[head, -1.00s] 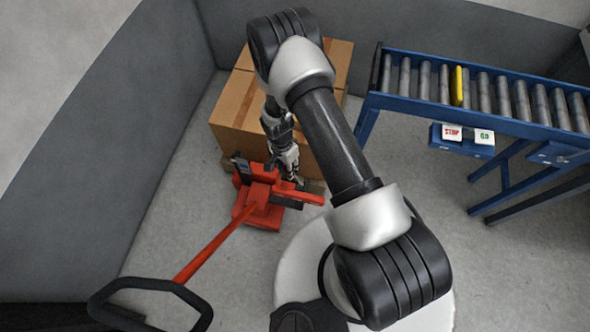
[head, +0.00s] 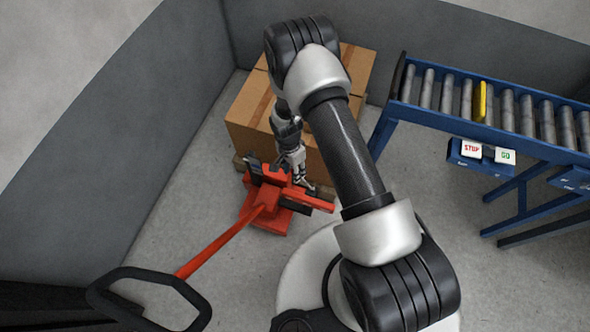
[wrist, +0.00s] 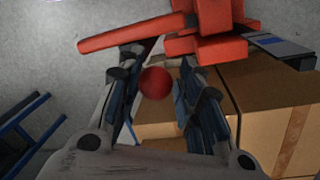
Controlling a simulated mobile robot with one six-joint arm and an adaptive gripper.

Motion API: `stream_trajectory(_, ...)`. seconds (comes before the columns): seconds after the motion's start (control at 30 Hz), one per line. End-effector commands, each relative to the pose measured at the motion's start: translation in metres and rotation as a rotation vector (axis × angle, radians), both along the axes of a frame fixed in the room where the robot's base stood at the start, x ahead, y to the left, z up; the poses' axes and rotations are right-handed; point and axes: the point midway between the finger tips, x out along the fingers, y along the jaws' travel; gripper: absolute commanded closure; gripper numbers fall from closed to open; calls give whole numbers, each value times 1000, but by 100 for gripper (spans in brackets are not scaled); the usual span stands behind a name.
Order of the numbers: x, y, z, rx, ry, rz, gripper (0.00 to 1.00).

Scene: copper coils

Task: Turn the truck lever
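The red pallet truck (head: 268,203) stands at left of centre in the head view, with its long handle ending in a black loop (head: 150,300). My gripper (head: 303,178) is just above the right part of the truck's red body. In the wrist view, a red ball knob (wrist: 156,83), which looks like the lever's end, sits between the fingers of my open gripper (wrist: 160,95). There are gaps on both sides, and I cannot tell its depth. A red bar (wrist: 135,33) of the truck runs above it. The lever's shaft is mostly hidden.
Cardboard boxes (head: 248,108) on a pallet stand right behind the truck, below the gripper in the wrist view. A blue roller conveyor (head: 440,112) with a yellow piece (head: 480,101) and a STOP/GO button box (head: 470,160) stands at right. Grey walls enclose the left and back.

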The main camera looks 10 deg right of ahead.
Motion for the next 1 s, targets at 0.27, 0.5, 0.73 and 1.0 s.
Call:
stream_trajectory(0.27,-1,0,0,0,2,0,53)
stream_trajectory(0.5,-1,-1,1,-1,4,0,53)
stream_trajectory(0.73,2,1,28,-1,1,0,53)
stream_trajectory(1.0,9,6,85,-1,0,1,53)
